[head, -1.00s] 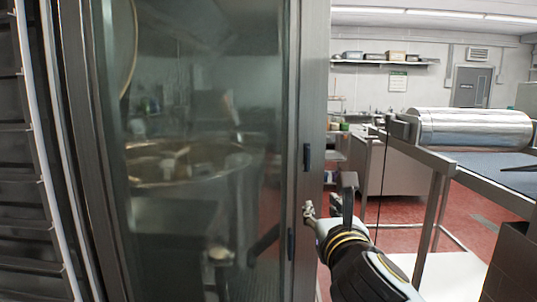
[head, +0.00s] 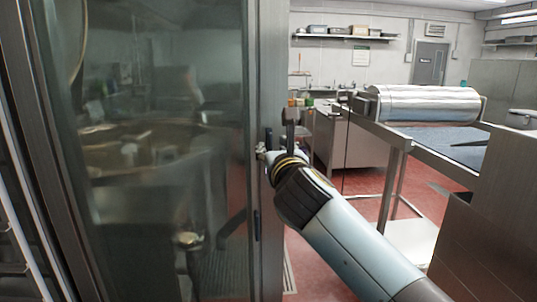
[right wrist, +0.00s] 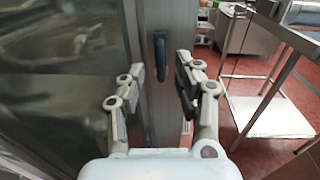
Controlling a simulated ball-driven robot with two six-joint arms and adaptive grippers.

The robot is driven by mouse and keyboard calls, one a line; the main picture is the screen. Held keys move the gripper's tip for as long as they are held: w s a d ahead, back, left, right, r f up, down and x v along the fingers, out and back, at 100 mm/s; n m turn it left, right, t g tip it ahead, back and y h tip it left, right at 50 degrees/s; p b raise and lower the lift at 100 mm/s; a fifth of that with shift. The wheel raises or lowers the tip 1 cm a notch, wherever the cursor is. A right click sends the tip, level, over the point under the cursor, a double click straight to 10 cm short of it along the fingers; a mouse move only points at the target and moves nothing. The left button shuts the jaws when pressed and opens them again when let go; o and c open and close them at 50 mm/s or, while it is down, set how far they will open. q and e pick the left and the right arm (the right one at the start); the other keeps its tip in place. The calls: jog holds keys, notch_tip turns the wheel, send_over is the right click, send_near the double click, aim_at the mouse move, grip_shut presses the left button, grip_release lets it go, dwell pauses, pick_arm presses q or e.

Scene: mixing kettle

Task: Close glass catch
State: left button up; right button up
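A tall glass door (head: 160,190) with a grey metal frame fills the left of the head view. Two dark blue catches sit on the frame's right upright, an upper catch (head: 268,138) and a lower catch (head: 257,225). My right gripper (head: 275,150) is at the upright beside the upper catch, partly hiding that area. In the right wrist view, my right gripper (right wrist: 158,92) is open and empty, its fingers apart on either side of the upright. One dark catch (right wrist: 160,55) shows ahead between the fingertips, apparently not touched. My left gripper is not in view.
Right of the door stand a metal-framed table (head: 395,190) with a shiny roller (head: 425,104) and a steel cabinet (head: 480,240) at the front right. The red floor (head: 310,262) between them is open.

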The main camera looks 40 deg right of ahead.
aim_at(271, 143)
jog(key=shift+x, duration=1.35)
jog(key=shift+w+r, duration=0.1)
jog(key=shift+w+d, duration=0.2)
jog(key=shift+w, duration=0.1)
jog(key=shift+c, duration=0.4)
grip_shut()
